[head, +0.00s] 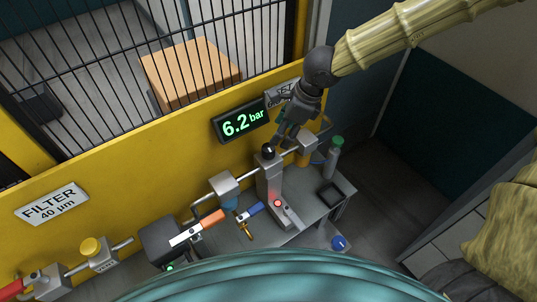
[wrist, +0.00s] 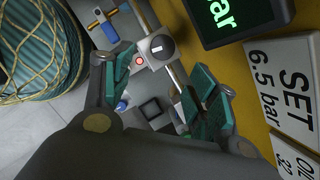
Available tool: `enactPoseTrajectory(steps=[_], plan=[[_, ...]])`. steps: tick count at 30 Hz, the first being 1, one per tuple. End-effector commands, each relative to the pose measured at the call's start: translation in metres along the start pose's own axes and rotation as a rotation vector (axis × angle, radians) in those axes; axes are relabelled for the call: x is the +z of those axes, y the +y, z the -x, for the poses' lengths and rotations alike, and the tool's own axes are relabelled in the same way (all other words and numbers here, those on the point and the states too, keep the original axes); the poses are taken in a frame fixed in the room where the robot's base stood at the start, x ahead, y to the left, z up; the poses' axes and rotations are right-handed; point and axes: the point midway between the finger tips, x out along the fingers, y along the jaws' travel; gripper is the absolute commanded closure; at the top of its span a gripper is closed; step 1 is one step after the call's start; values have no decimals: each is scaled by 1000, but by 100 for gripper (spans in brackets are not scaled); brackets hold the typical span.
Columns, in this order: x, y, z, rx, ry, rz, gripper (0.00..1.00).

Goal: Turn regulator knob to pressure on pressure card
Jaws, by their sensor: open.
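The regulator knob (wrist: 158,47) is a black round dial with a white mark, on top of a grey regulator block; it also shows in the head view (head: 268,151). The pressure card (wrist: 288,82) reads "SET 6.5 bar" in the wrist view.
A red light (head: 278,203) glows beside the regulator. Pipes, a blue-handled valve (head: 249,211) and an orange-handled lever (head: 208,220) lie to the left. A green-capped bottle (head: 334,157) and a dark tray (head: 330,193) stand right. A yellow panel (head: 150,160) rises behind.

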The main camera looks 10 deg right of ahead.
Motion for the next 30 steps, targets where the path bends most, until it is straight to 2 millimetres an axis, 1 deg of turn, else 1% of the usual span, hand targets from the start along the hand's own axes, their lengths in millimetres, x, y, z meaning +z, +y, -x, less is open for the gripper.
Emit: enactPoseTrajectory(steps=[5, 8, 11, 24, 30], plan=[[4, -2, 2, -1, -51, -37, 41], [4, -2, -2, 0, -53, -40, 41], [4, -2, -13, 0, -50, -38, 41], [7, -2, -75, 0, -49, -35, 41], [9, -3, -94, -1, -50, -37, 41]])
